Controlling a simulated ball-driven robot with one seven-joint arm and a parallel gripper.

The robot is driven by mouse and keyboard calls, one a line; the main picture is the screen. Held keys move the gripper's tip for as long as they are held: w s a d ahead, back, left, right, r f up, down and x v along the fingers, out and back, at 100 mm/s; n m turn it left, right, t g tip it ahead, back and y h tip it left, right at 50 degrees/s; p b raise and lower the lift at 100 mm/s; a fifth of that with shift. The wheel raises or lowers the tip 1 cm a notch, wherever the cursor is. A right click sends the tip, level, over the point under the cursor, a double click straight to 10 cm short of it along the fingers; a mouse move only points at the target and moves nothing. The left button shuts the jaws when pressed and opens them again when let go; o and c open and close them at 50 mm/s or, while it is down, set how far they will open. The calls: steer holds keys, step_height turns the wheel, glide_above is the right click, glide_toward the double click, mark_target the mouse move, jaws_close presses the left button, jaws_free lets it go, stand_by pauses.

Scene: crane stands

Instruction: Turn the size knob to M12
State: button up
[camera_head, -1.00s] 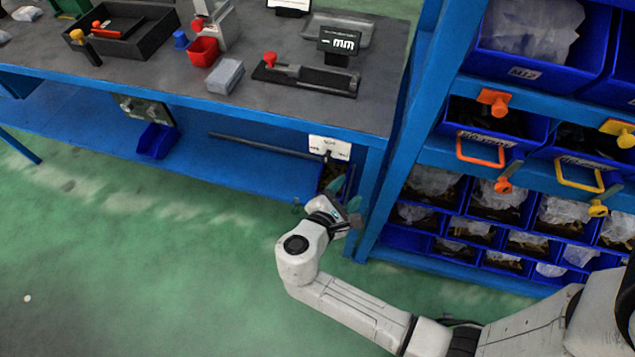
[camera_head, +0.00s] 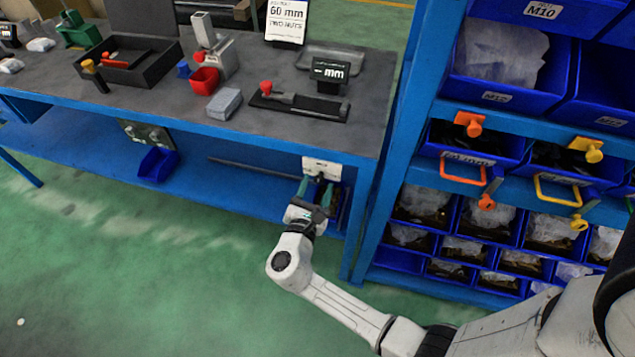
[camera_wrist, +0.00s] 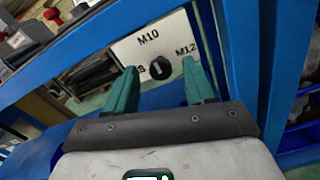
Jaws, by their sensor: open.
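The size knob (camera_wrist: 160,68) is a small black dial on a white plate (camera_wrist: 140,42) in the wrist view. The plate is marked M10 at the top and M12 at the right; a label at the left is partly hidden by a finger. The way the knob points is hard to tell. My gripper (camera_wrist: 160,66) is open, its two teal fingers on either side of the knob in the picture; contact cannot be told. In the head view the plate (camera_head: 321,167) hangs under the bench's front edge, with my gripper (camera_head: 318,186) just in front of it.
The blue bench (camera_head: 200,110) carries a black tray (camera_head: 130,62), a red cup (camera_head: 204,81), a grey block (camera_head: 224,103) and an mm display (camera_head: 331,71). A blue bin rack (camera_head: 400,140) stands close on the right. Green floor is clear at the left.

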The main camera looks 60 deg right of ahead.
steer(key=shift+x, duration=0.75)
steer(key=shift+c, duration=0.3)
jaws_close()
